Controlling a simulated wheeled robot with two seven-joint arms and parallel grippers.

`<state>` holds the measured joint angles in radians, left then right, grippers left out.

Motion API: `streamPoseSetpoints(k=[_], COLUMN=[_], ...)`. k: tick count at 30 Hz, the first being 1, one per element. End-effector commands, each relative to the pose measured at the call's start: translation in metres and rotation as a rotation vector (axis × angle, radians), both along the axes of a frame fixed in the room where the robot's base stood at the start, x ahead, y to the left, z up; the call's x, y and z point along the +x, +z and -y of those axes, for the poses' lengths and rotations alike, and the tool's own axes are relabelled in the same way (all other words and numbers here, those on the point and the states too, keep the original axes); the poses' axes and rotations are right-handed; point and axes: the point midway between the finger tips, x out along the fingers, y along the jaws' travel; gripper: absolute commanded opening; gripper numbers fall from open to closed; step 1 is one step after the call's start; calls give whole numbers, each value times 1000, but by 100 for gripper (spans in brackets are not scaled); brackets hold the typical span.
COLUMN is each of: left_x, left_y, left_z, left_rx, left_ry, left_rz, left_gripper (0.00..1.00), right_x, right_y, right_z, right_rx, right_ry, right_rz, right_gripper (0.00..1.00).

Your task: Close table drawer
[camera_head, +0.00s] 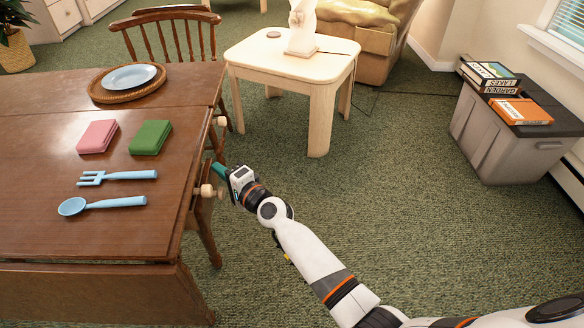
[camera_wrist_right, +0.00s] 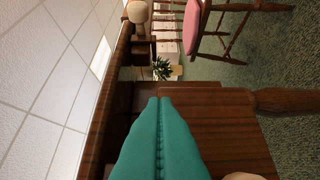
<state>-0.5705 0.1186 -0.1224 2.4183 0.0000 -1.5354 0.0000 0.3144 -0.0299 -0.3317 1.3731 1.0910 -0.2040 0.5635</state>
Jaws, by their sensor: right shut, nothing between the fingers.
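The brown wooden table (camera_head: 120,225) fills the left of the head view. Two pale round knobs stick out at its right end, a near knob (camera_head: 207,191) and a far knob (camera_head: 221,121). The tabletop hides most of the drawer, so I cannot tell how far out it is. My right gripper (camera_head: 218,171) is at this end, just beyond the near knob, with green fingers shut and empty. In the right wrist view the shut fingers (camera_wrist_right: 161,105) point along brown wood panels (camera_wrist_right: 215,130). Contact is unclear. My left gripper is out of view.
A chair (camera_head: 170,35) stands behind. A pale side table (camera_head: 290,62) stands beyond open carpet (camera_head: 400,170).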

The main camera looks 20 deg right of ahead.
Motion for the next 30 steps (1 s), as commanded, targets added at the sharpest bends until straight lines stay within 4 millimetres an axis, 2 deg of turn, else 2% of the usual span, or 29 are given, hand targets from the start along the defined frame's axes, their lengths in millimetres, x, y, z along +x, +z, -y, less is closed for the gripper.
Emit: streamPoseSetpoints(k=[3,9,30], left_x=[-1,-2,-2], left_y=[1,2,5], left_z=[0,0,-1], left_rx=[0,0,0], left_ry=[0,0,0], left_rz=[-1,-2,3], left_gripper=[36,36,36], right_x=[4,7,7], right_y=[0,0,-1], right_z=[-13,-24,-23], right_rx=[1,1,0], right_ry=[2,0,-2], right_rz=[0,0,-1], right_gripper=[0,0,0])
